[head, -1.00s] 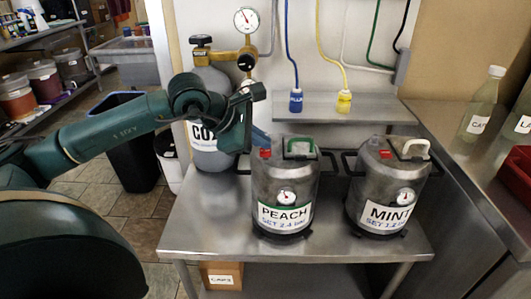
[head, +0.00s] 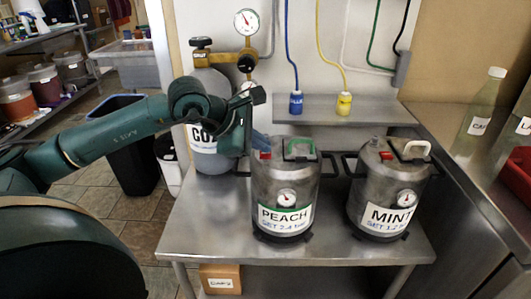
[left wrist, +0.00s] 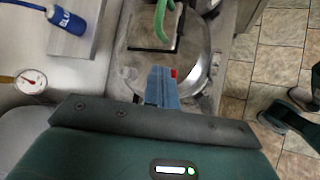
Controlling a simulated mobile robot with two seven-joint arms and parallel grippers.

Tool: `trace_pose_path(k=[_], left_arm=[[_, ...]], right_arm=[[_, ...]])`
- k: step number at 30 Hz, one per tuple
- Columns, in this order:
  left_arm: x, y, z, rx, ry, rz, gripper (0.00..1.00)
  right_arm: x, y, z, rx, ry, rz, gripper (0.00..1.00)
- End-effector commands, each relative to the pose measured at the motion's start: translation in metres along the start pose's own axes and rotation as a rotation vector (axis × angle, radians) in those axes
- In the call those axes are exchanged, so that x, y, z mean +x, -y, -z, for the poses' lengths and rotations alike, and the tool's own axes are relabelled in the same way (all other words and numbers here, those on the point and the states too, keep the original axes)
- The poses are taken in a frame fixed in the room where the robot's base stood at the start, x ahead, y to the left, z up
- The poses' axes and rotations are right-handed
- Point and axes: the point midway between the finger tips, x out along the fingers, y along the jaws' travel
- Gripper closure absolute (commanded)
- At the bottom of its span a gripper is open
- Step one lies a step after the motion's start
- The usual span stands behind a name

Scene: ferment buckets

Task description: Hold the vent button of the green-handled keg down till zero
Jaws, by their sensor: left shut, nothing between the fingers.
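The green-handled keg (head: 284,190) is a grey metal keg labelled PEACH, "SET 2.4", standing on the steel table. Its green handle (head: 301,147) is on top, also seen in the left wrist view (left wrist: 160,18). The red vent button (head: 265,155) is at the lid's left; in the left wrist view (left wrist: 174,73) the fingers partly hide it. A round gauge (head: 287,198) is on the keg's front; its reading is too small to tell. My left gripper (head: 262,143) is shut and empty, its blue fingertips at the button. I cannot tell whether they touch it. My right gripper is not in view.
A second keg (head: 385,195), labelled MINT with a pale handle, stands close on the right. A grey gas cylinder (head: 210,135) with gauges is behind on the left. The steel table (head: 205,222) is clear at front left.

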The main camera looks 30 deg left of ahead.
Motion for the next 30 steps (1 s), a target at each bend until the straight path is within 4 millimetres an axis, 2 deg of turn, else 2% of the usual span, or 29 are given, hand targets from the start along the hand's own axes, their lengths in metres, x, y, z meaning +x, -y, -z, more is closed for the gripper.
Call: trace_pose_path(k=[30], left_arm=[[0.0048,0.0042,0.0039,-0.001,-0.003,0.005,1.00]], right_arm=[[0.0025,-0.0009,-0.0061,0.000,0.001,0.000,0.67]])
